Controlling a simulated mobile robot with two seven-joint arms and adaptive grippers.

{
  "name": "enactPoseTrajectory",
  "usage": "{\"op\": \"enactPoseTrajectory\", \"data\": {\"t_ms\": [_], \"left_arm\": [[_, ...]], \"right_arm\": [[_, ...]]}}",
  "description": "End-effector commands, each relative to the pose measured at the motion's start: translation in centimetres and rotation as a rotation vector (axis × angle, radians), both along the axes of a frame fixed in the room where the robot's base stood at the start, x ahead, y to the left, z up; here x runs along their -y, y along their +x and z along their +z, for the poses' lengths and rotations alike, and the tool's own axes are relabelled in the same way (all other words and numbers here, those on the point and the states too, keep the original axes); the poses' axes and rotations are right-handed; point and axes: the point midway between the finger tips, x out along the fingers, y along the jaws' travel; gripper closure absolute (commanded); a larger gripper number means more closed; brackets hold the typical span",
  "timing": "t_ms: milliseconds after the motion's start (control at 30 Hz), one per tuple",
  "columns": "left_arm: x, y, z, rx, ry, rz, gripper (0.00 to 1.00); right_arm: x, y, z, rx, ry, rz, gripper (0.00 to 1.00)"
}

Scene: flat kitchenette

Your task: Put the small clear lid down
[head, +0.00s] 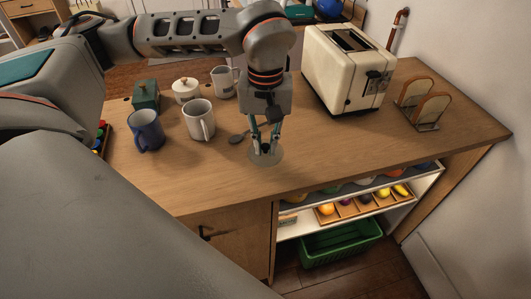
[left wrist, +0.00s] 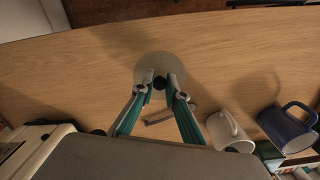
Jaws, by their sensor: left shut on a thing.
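The small clear lid (head: 277,158) is a see-through round disc at the front middle of the wooden counter. It also shows in the left wrist view (left wrist: 158,62), lying flat, with a dark knob between my fingertips. My left gripper (head: 265,148) points down over the lid and is shut on its knob; in the left wrist view its fingertips (left wrist: 160,82) meet at the knob. The lid is level and at or very near the counter top; I cannot tell whether it touches. My right gripper is not in view.
A spoon (head: 238,137) lies just left of the lid. A white mug (head: 199,122), a blue mug (head: 145,132), a grey mug (head: 222,82), a sugar pot (head: 186,91) and a green box (head: 146,95) stand further left. A toaster (head: 345,72) and toast rack (head: 428,108) stand right. The front right counter is clear.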

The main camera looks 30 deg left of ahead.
Motion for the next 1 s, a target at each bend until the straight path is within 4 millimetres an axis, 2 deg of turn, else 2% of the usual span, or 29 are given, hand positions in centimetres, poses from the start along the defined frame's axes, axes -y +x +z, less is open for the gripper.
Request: {"op": "enactPoseTrajectory", "data": {"t_ms": [267,633,667,700,733,1000], "left_arm": [[0.0,-0.1,-3.4,-0.002,0.0,0.0,1.0],[0.0,0.0,-3.8,-0.001,0.0,0.001,1.0],[0.0,0.0,-3.8,-0.001,0.001,0.001,0.84],[0.0,0.0,-3.8,0.0,0.0,0.001,0.74],[0.0,0.0,-3.7,-0.001,0.001,0.001,0.7],[0.0,0.0,-3.7,-0.001,0.0,0.001,0.7]], "right_arm": [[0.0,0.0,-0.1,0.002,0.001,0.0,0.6],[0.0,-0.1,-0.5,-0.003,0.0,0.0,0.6],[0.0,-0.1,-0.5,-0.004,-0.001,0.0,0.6],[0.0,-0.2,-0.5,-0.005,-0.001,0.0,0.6],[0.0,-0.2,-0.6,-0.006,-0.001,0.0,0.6],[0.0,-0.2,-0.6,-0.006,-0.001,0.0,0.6]]}}
